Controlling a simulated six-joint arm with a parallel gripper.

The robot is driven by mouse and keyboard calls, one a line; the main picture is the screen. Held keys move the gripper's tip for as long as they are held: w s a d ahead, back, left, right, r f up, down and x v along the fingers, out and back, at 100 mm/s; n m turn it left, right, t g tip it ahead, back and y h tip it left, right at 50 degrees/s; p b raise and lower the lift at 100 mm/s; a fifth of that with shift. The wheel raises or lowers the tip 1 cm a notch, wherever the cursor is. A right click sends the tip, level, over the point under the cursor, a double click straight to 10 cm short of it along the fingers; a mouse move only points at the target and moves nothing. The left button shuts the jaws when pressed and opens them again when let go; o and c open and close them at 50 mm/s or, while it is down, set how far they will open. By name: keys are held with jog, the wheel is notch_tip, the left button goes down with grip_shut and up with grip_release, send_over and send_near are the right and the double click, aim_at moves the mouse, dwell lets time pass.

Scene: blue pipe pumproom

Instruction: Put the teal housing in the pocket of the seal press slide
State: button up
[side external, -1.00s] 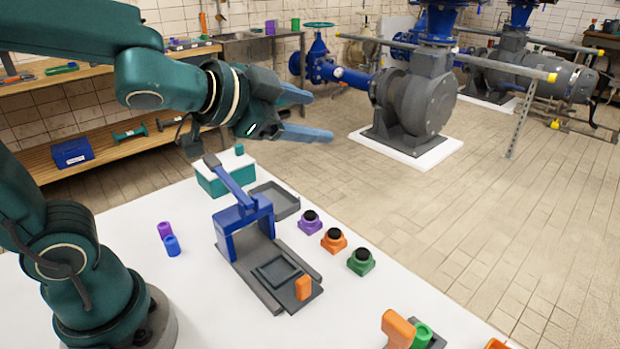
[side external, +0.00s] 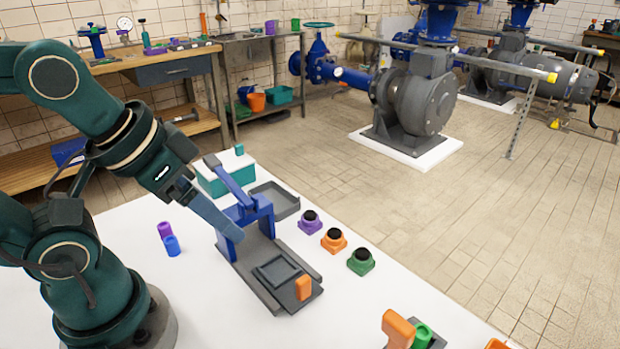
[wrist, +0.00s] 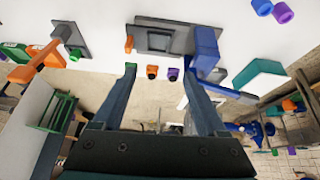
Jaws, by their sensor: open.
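The seal press (side external: 258,205) stands on the white table, with a blue frame, a raised blue lever and a dark slide (side external: 303,268). The square pocket (side external: 277,270) in its slide looks empty. A teal box (side external: 222,181) with a pale top and a teal knob (side external: 239,149) stands behind the press. I cannot make out a separate teal housing; the box's inside is hidden. My gripper (side external: 232,232) is open and empty, pointing down-right, and overlaps the press's left post in the side view. In the wrist view its fingers (wrist: 160,72) are spread wide, with the press beyond them.
Purple (side external: 310,222), orange (side external: 334,240) and green (side external: 361,262) housings with black tops stand right of the press. A grey tray (side external: 275,201) lies behind it. Purple and blue cylinders (side external: 172,245) stand left. An orange-handled fixture (side external: 398,329) is at the front right.

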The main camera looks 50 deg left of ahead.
jog(key=d+f+n+g+h, duration=0.2)
jog(key=d+f+n+g, duration=0.1)
jog(key=d+g, duration=0.1)
jog(key=s+d+f+n+g+h, duration=0.1)
jog(key=d+f+n+g+h, duration=0.1)
jog(key=d+f+g, duration=0.1)
jog(key=d+f+n+g+h, duration=0.2)
jog(key=d+f+n+g, duration=0.1)
jog(key=d, duration=0.4)
jog(key=shift+s+f+n+g, duration=0.15)
jog(key=shift+f+g, duration=0.25)
jog(key=shift+f, duration=0.1)
jog(key=shift+s+f+n+g, duration=0.15)
jog(key=shift+f+g, duration=0.25)
jog(key=shift+f, duration=0.1)
jog(key=shift+s+d+f, duration=0.25)
jog(key=shift+s+f, duration=0.2)
jog(key=shift+x, duration=2.25)
grip_shut()
